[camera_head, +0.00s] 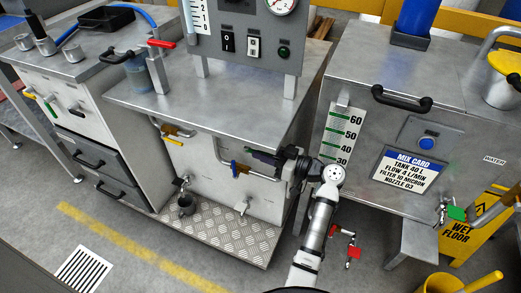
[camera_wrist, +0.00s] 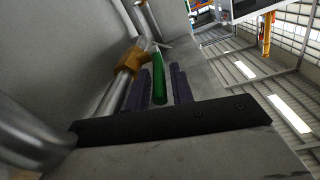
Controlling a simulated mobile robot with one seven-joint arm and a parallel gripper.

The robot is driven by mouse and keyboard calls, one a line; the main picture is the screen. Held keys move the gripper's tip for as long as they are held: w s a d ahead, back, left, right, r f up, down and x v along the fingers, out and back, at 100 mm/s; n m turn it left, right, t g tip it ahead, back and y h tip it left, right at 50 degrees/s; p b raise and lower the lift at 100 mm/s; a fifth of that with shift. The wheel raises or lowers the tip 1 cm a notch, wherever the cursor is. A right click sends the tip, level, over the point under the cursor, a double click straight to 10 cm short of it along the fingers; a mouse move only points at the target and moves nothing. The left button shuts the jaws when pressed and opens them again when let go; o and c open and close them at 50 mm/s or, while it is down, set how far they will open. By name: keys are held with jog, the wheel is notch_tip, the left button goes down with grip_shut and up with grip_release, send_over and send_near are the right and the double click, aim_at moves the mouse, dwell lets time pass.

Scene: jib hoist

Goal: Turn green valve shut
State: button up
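The green valve handle (camera_wrist: 159,82) shows in the wrist view, beside a brass valve body (camera_wrist: 132,58) on a grey pipe (camera_wrist: 115,95). My gripper (camera_wrist: 163,88) has its two dark fingers apart, one on each side of the green handle. A gap shows between the handle and the right finger; contact on the left side is unclear. The green handle between my fingers is hidden there.
A yellow-handled valve (camera_head: 168,130) sits farther left on the cabinet front. A small cup (camera_head: 187,204) hangs under a tap above the tread plate (camera_head: 220,228). A red handle (camera_head: 353,252) and a mix tank (camera_head: 400,130) are to the right. Floor at the left is clear.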

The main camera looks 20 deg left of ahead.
jog(key=shift+a, duration=0.65)
grip_shut()
